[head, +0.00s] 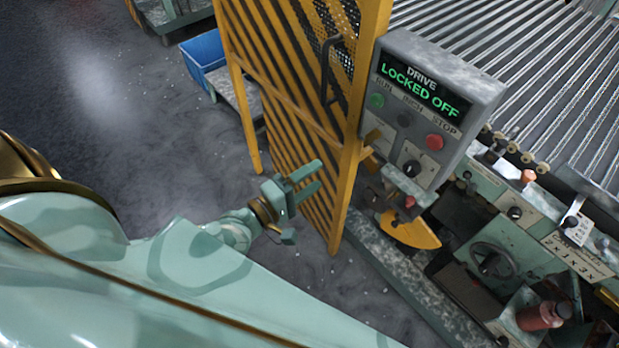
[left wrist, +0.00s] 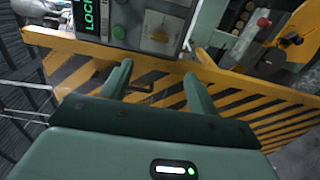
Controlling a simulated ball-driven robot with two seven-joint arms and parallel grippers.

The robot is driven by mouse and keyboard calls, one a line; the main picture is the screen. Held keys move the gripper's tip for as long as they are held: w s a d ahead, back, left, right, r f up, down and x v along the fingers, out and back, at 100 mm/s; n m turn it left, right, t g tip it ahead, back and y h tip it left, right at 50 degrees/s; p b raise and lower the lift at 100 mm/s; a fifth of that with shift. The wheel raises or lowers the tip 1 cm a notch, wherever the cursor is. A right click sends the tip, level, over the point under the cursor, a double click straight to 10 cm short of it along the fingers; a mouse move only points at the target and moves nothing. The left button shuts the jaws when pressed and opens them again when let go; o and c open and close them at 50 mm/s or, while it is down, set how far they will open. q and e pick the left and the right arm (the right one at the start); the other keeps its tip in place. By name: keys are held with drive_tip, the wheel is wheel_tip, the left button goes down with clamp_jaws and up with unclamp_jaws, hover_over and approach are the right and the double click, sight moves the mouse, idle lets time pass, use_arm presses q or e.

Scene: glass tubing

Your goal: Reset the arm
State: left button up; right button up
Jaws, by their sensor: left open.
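My left gripper (head: 306,179) is open and empty in the head view. It is held out in front of the yellow-and-black striped guard gate (head: 292,135), close to its lower part; I cannot tell whether it touches. In the left wrist view its two fingers (left wrist: 158,82) stand apart with the striped gate (left wrist: 270,118) behind them. My left arm comes in from the left edge of the head view. My right gripper does not show.
A grey drive control box (head: 478,88) reads "LOCKED OFF", with a red stop button (head: 434,142). A green machine with a handwheel (head: 493,261) and a roller bed (head: 560,60) stand at the right. A blue bin (head: 203,58) stands behind. Open floor lies at the left.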

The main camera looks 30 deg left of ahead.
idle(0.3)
use_arm(q)
drive_tip(key=s+a+f+m+g+y+b, duration=0.1)
drive_tip(key=s+a+f+m+g+y, duration=0.25)
drive_tip(key=f, duration=0.75)
drive_tip(key=s+a+f+m+g+b, duration=0.1)
drive_tip(key=s+a+f+m+g, duration=0.25)
drive_tip(key=s+f+m, duration=0.6)
drive_tip(key=s+a+f+m+g+y+b, duration=0.1)
drive_tip(key=a+f+m+g+y+b, duration=0.2)
drive_tip(key=f, duration=1)
drive_tip(key=s+f+m+g+b, duration=0.2)
drive_tip(key=s+f+g, duration=0.3)
drive_tip(key=s+f, duration=0.95)
drive_tip(key=s+d+f+g+b, duration=0.1)
drive_tip(key=s+d, duration=0.4)
drive_tip(key=s, duration=0.2)
drive_tip(key=shift+d+b, duration=0.2)
drive_tip(key=shift+b, duration=0.2)
